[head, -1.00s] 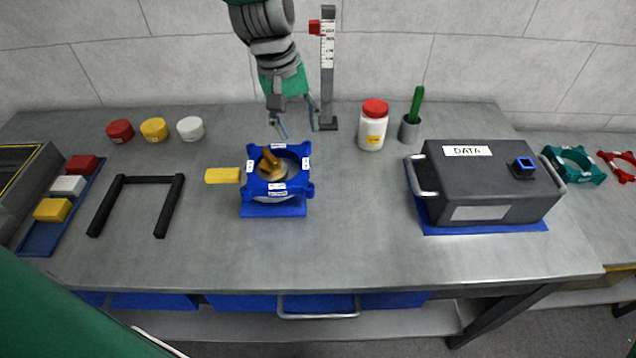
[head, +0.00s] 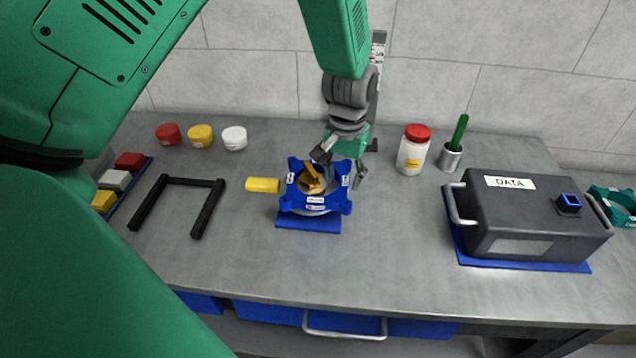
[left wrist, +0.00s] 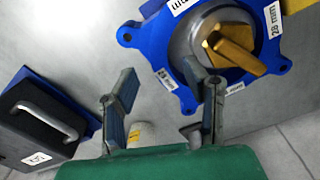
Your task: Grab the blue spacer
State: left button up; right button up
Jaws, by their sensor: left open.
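The blue spacer (head: 336,203) is a square ring with corner lugs and white labels. It sits around a metal hub with a brass-coloured piece (head: 311,180), above a blue base (head: 308,222). My left gripper (head: 342,172) is open and empty at the spacer's back right side. In the left wrist view the spacer (left wrist: 160,52) is at the top, and the gripper (left wrist: 160,84) has one finger overlapping its edge and the other beside it over the table. I cannot tell whether the finger touches it. My right gripper is not in view.
A yellow block (head: 262,185) projects left of the spacer. A black U-shaped frame (head: 147,202) lies further left. A white jar (head: 412,155) with a red lid and a dark DATA box (head: 535,222) stand right. The front table is clear.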

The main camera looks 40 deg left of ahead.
aim_at(343, 188)
pick_arm(q)
notch_tip(343, 188, down, 4)
jog(key=shift+d+f, duration=0.1)
grip_shut()
